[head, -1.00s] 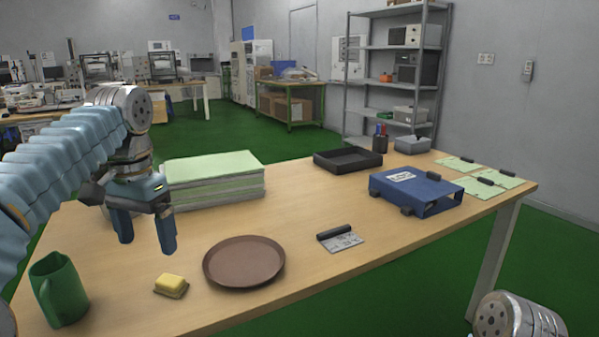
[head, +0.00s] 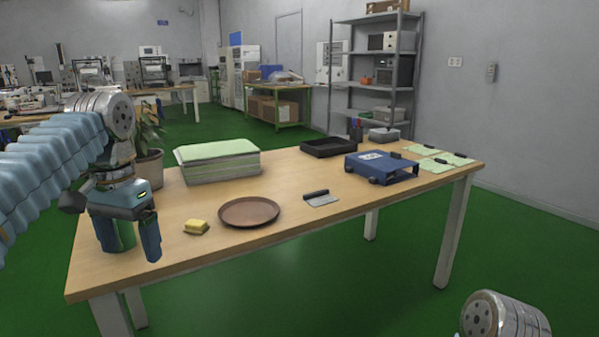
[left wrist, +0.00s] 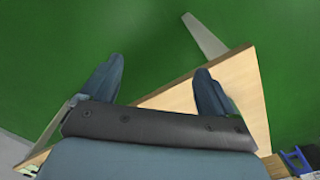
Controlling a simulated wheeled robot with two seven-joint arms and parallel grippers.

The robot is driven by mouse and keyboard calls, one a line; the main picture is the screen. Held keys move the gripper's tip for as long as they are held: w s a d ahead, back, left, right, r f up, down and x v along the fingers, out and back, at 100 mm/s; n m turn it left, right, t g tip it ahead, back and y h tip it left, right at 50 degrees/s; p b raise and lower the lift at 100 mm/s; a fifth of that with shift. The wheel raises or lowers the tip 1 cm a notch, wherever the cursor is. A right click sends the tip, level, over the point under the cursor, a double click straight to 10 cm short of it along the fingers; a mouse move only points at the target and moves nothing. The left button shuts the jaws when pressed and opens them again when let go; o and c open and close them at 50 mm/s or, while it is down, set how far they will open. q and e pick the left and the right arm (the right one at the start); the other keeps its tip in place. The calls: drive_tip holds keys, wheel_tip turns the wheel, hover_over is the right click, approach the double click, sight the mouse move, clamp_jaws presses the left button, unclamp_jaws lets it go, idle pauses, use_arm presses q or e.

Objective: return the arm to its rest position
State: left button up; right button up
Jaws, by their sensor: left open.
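My left gripper (head: 128,247) is open and empty in the head view. It hangs at the left end of the wooden table (head: 300,233), fingers pointing down. My right gripper is not in view; only a part of my right arm shows at the lower right of the head view.
Floor in front is clear.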

use_arm(q)
drive_tip(key=w+d+f+h, duration=0.1)
drive_tip(key=w+d+f, duration=0.15)
drive_tip(key=f, duration=0.95)
drive_tip(key=w+d+f, duration=0.2)
drive_tip(key=d+f, duration=0.2)
drive_tip(key=f, duration=0.7)
drive_tip(key=w+d+f+h, duration=0.15)
drive_tip(key=d+f, duration=0.25)
drive_tip(key=f, duration=0.8)
drive_tip(key=s+d+f+n+h, duration=0.1)
drive_tip(key=s+d+f+n, duration=0.1)
drive_tip(key=s+f, duration=0.8)
drive_tip(key=s+d+f+n, duration=0.2)
drive_tip(key=s+d+f, duration=0.3)
drive_tip(key=s+f, duration=0.5)
drive_tip(key=shift+s+f+h, duration=0.25)
drive_tip(key=shift+f+h, duration=0.1)
drive_tip(key=shift+f, duration=0.55)
